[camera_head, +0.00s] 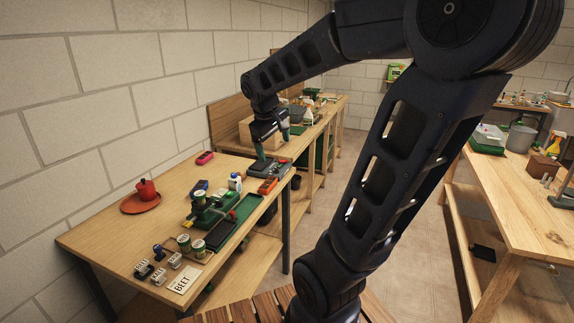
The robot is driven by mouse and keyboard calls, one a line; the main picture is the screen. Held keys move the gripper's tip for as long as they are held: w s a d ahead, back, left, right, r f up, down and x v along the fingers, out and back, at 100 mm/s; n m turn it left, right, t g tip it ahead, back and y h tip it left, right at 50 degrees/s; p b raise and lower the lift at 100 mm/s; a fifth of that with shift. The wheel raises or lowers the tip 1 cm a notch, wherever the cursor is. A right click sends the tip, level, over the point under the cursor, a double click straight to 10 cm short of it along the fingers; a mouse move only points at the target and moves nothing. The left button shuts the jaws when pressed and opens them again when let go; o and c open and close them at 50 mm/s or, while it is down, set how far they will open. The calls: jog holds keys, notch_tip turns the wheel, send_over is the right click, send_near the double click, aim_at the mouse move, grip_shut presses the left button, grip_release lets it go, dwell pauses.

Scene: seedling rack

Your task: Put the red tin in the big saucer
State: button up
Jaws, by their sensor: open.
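A red tin (147,190) with a small knob on top stands upright at the left of the near wooden table. It appears to stand in a wide orange-red saucer (128,207), whose rim shows around its base. No other saucer can be made out, so I cannot compare sizes. My gripper (272,152), with greenish fingertips, is open at the far right end of the same table. It is above or beside a dark grey device (262,171), well apart from the tin and saucer. I see nothing between its fingers.
A pink-red item (205,158) lies by the wall. Small bottles, a green tool, tins and a dark green tray (237,227) crowd the table's right side. A "BEET" card (183,280) lies at the front. The table's middle left is clear. Another wooden bench (515,200) stands right.

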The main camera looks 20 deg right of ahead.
jog(key=s+f+m+t+y, duration=0.1)
jog(key=s+m, duration=0.3)
jog(key=s, duration=0.8)
jog(key=shift+s+a+m+t+y, duration=0.2)
jog(key=shift+a+m+t+y, duration=0.2)
jog(key=shift+y, duration=0.5)
